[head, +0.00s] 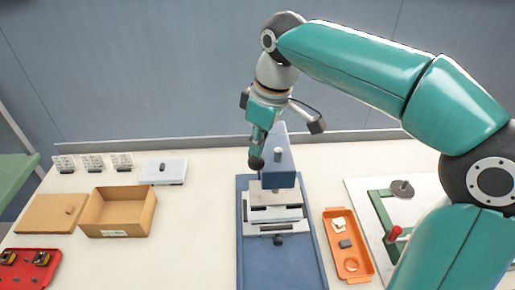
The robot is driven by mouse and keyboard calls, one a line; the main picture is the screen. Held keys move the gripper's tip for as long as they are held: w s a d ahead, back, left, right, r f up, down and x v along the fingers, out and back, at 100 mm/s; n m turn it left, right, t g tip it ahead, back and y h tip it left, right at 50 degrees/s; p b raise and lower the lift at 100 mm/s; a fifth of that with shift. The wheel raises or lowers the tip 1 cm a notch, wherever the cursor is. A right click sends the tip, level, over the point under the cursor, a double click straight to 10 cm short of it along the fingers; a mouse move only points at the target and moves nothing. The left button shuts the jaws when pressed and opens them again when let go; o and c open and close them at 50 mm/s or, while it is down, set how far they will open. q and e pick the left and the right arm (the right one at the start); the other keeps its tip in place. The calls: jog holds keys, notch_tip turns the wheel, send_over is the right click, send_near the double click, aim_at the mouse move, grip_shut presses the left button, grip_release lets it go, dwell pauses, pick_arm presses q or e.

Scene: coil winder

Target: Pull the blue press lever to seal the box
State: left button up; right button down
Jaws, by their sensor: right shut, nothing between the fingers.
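The press (281,269) is blue and stands at the middle of the table, with an upright blue head (282,168) and grey metal plates (275,214) below it. My right gripper (257,161) points down from the wrist, just left of the press head. It is shut with nothing in it. I cannot tell whether it touches the press. The lever is not clearly distinguishable near the gripper. An open brown box (137,219) stands to the left, empty as far as I see. A flat brown lid (45,216) with a small knob lies beside it. My left gripper is not in view.
An orange tray (361,271) with small parts lies right of the press. A green frame with a red handle (394,234) stands farther right, partly behind my arm. A red tray (20,282) lies front left. White table is clear between box and press.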

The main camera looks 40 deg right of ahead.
jog(key=shift+r+p, duration=2.2)
jog(key=shift+r, duration=0.8)
